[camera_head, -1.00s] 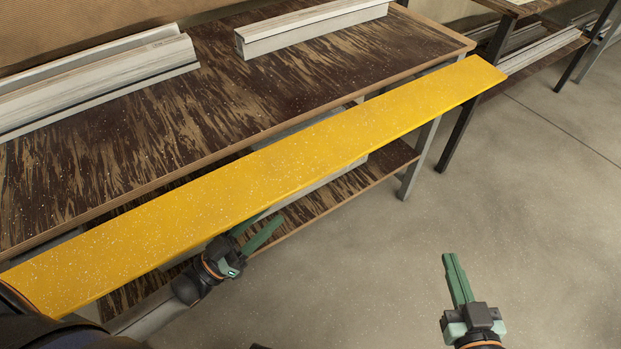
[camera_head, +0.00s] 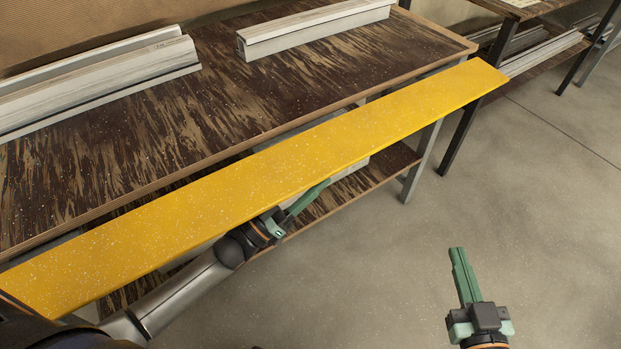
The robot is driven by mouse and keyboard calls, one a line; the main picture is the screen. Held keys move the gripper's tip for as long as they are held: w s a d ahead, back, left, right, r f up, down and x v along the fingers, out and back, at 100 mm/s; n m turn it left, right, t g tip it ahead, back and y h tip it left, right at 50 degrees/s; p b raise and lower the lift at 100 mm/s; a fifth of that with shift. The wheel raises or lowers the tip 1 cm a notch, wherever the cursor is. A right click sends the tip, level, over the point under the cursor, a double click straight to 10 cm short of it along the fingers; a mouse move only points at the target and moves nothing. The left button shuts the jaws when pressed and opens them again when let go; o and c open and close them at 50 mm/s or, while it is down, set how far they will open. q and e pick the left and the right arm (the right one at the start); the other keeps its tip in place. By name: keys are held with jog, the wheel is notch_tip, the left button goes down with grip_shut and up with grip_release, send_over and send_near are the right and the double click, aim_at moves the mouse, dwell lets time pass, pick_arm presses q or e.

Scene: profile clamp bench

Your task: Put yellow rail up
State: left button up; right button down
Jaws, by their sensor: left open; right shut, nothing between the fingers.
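The yellow rail (camera_head: 270,170) is a long flat bar that runs diagonally from the lower left to the upper right. It passes in front of the workbench's front edge and hides part of the lower shelf. I cannot tell what bears it. My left gripper (camera_head: 308,198) is open at the rail's lower edge, near mid-length. One green finger shows and the other is partly hidden by the rail; I cannot tell if it touches. My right gripper (camera_head: 459,258) is shut and empty over the floor at the lower right, apart from the rail.
The workbench (camera_head: 200,115) has a worn brown top with pale profiles at the back left (camera_head: 90,85) and back right (camera_head: 315,27). A lower shelf (camera_head: 335,197) sits beneath. Another rack (camera_head: 540,50) stands at the upper right. The grey floor (camera_head: 530,180) at right is clear.

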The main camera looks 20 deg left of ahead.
pick_arm(q)
grip_shut()
dwell(1.3)
